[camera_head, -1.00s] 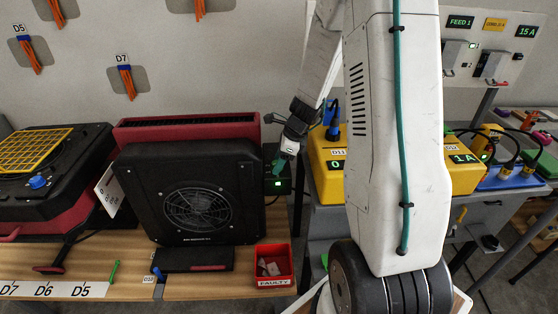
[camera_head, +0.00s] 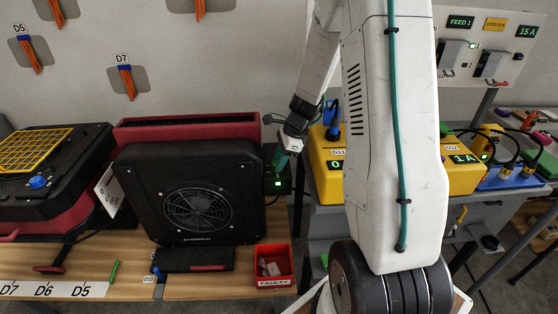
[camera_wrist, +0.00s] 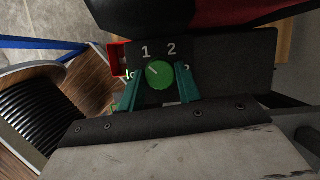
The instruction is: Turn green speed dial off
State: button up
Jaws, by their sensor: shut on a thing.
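The green speed dial (camera_wrist: 159,75) shows in the wrist view on a dark control box (camera_wrist: 220,65), with white marks "1" and "2" above it. A pale pointer line on the dial aims up and left, towards the "1". My gripper (camera_wrist: 160,84) has its teal fingers on both sides of the dial, closed on it. In the head view my gripper (camera_head: 279,162) reaches the box (camera_head: 277,183) at the right side of the black fan unit (camera_head: 190,195). The dial itself is hidden there; a small green light shows on the box.
A red bin marked FAULTY (camera_head: 273,266) stands in front of the fan unit. Yellow boxes (camera_head: 325,167) stand close to the right of my gripper. A black and red machine with a yellow grille (camera_head: 35,150) is at the left.

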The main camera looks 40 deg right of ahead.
jog(key=n+g, duration=0.1)
jog(key=n, duration=0.3)
jog(key=shift+w+d+n+g, duration=0.1)
jog(key=shift+w+n+g, duration=0.1)
jog(key=shift+n+g, duration=0.15)
jog(key=n+g, duration=0.1)
jog(key=n, duration=0.3)
jog(key=shift+w+g, duration=0.1)
jog(key=shift+g, duration=0.25)
jog(key=shift+n, duration=0.25)
jog(key=o, duration=1)
jog(key=shift+c, duration=0.2)
jog(key=v, duration=0.7)
jog(key=shift+d+r, duration=0.15)
jog(key=shift+r, duration=0.2)
jog(key=shift+w, duration=0.15)
